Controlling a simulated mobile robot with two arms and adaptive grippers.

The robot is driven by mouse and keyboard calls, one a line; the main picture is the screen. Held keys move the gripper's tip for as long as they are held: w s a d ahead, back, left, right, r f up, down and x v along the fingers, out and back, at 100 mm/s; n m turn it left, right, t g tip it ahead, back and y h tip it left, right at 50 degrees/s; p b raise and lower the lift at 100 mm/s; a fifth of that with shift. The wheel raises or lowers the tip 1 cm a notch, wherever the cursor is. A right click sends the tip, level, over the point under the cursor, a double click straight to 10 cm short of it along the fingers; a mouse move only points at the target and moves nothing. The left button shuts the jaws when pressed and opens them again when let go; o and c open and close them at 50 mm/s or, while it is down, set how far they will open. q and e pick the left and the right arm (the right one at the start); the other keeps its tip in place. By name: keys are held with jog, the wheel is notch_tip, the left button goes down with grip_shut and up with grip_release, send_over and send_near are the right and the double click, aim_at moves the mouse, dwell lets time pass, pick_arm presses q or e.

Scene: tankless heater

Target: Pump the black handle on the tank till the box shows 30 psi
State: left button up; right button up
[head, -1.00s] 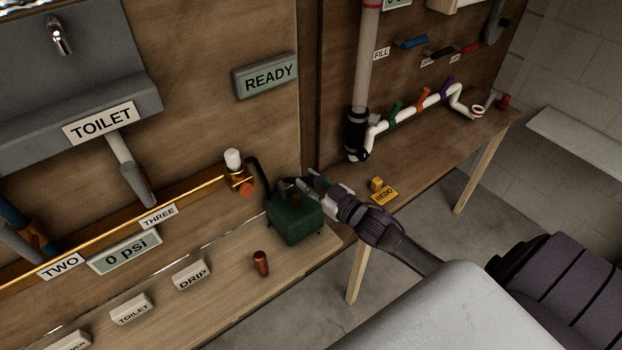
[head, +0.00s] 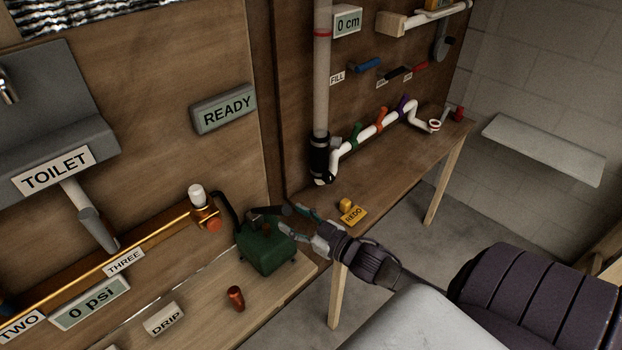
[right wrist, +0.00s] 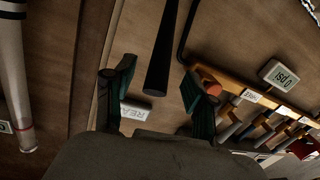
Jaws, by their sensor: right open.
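The green tank (head: 266,250) stands on the wooden bench, with its black handle (head: 266,211) on top. My right gripper (head: 291,221) is open at the right of the tank, by the handle's end. In the right wrist view the dark handle bar (right wrist: 168,50) comes down from the top and its end lies between the spread fingers (right wrist: 158,92), with gaps on both sides. The psi box (head: 90,303) reads 0 psi; it also shows in the right wrist view (right wrist: 282,77). My left gripper is out of view.
A copper pipe with a white-capped fitting (head: 198,195) runs left of the tank. A red-brown peg (head: 236,298) and a DRIP block (head: 164,319) are in front. A yellow REDO button (head: 352,213) sits on the right bench, below the white pipes (head: 376,137).

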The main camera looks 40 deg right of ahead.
jog(key=v, duration=0.6)
dwell(0.4)
jog(key=s+d+f+m+g+h+b, duration=0.15)
jog(key=s+f+g, duration=0.3)
jog(key=f, duration=1.15)
jog(key=s+f+m+g+h+b, duration=0.1)
jog(key=s+f+g+h+b, duration=0.35)
jog(key=f, duration=1.15)
jog(key=s+a+f+g, duration=0.2)
jog(key=s+a+f, duration=0.2)
jog(key=s+f, duration=0.3)
jog(key=s+a+f+g+y, duration=0.1)
jog(key=s+a+f+g, duration=0.1)
jog(key=s+a+f, duration=0.2)
jog(key=s+a+f+n+g+y, duration=0.1)
jog(key=s+a+f+g, duration=0.2)
jog(key=s+f, duration=0.7)
jog(key=s+a, duration=0.1)
jog(key=s, duration=0.4)
jog(key=shift+s+a, duration=0.3)
jog(key=shift+s, duration=0.05)
jog(key=shift+f, duration=0.1)
